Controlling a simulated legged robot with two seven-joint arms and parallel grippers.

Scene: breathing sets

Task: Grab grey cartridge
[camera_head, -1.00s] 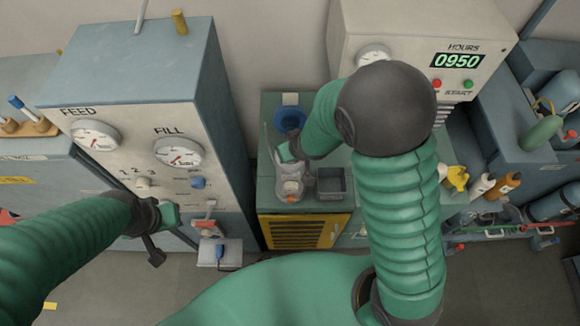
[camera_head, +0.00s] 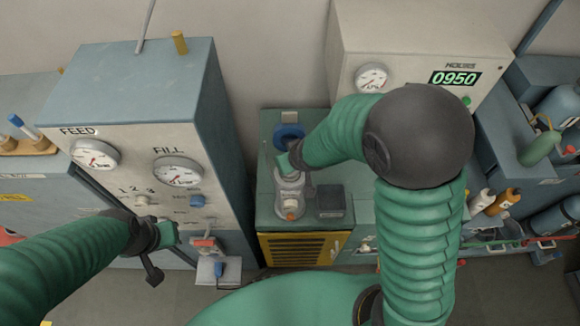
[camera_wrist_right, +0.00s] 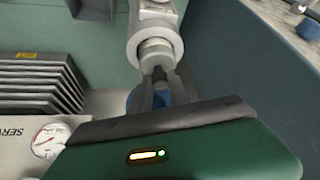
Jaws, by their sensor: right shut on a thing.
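The grey cartridge (camera_wrist_right: 155,30) shows in the right wrist view as a pale grey cylinder with a narrower knob at its end. My right gripper (camera_wrist_right: 158,84) has its fingers closed on that knob. In the head view the right gripper (camera_head: 297,172) is at the light grey cartridge (camera_head: 289,190) on the green counter, partly covering it. Whether the cartridge is lifted off its seat I cannot tell. My left gripper (camera_head: 160,258) hangs in front of the panel of the FEED and FILL cabinet; its finger gap is unclear.
The green counter (camera_head: 268,215) also bears a blue ring (camera_head: 288,132) behind the cartridge and a dark square box (camera_head: 330,202) to its right. The FEED and FILL cabinet (camera_head: 140,75) stands left. A cream cabinet with a 0950 display (camera_head: 455,78) stands behind; bottles (camera_head: 500,200) stand right.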

